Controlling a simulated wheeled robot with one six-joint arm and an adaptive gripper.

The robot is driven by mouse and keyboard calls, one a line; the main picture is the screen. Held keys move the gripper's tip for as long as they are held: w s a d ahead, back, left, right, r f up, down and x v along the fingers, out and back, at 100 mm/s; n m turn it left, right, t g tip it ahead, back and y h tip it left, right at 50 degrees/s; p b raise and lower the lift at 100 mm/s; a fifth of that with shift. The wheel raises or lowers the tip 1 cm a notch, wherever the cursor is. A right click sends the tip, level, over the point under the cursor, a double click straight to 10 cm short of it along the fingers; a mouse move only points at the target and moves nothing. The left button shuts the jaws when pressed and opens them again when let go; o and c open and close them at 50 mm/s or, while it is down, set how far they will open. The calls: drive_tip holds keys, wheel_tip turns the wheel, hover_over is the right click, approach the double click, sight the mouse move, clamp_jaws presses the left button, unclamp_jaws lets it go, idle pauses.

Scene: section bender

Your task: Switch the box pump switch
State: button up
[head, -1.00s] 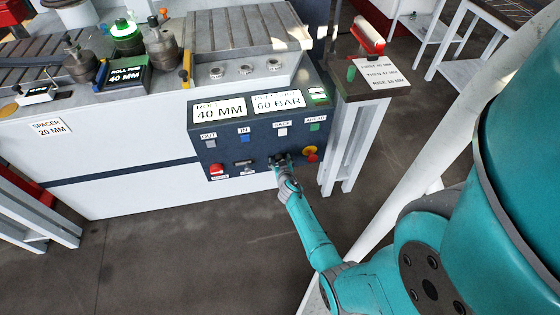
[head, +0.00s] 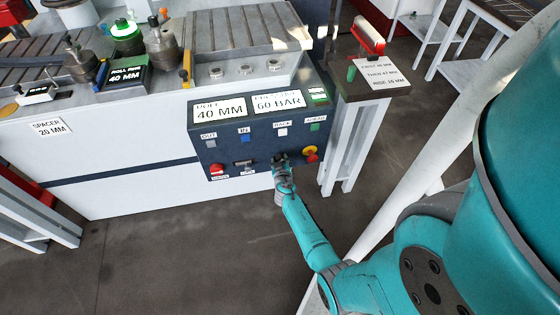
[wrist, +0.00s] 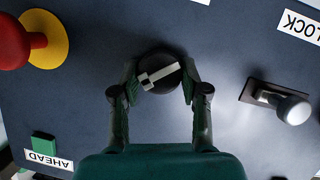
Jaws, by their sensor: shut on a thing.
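The box is a dark blue control panel (head: 225,145) on the front of the white machine. In the wrist view a round black rotary knob (wrist: 158,72) with a white pointer bar stands on the panel. I take it for the pump switch, but its own label is not visible. My gripper (wrist: 160,82) is shut on this knob, one finger on each side. The pointer lies nearly crosswise between the fingers, slightly tilted. In the head view my gripper (head: 281,160) is at the panel's lower right and hides the knob.
Beside the knob are a red mushroom button on a yellow base (head: 310,153) and the LOCK lever (wrist: 290,108). A red button (head: 216,169) sits at the panel's lower left. The AHEAD button (wrist: 43,146) is green. A small side table (head: 372,82) stands right of the panel.

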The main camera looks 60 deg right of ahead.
drive_tip(key=shift+w+a+f+n+g+h, duration=0.1)
drive_tip(key=shift+n+g+h, duration=0.25)
drive_tip(key=shift+n+h, duration=0.55)
drive_tip(key=shift+w+a+f+n+g+h, duration=0.1)
drive_tip(key=shift+n+g+h, duration=0.3)
drive_tip(key=shift+n, duration=1.05)
drive_tip(key=shift+f+n+g+h, duration=0.1)
drive_tip(key=shift+n+g+h, duration=0.4)
drive_tip(key=shift+n, duration=0.65)
drive_tip(key=shift+t, duration=0.25)
drive_tip(key=o, duration=1.1)
drive_tip(key=shift+o, duration=0.2)
drive_tip(key=shift+a, duration=0.1)
drive_tip(key=v, duration=1.1)
drive_tip(key=shift+a, duration=0.4)
drive_tip(key=shift+s, duration=0.15)
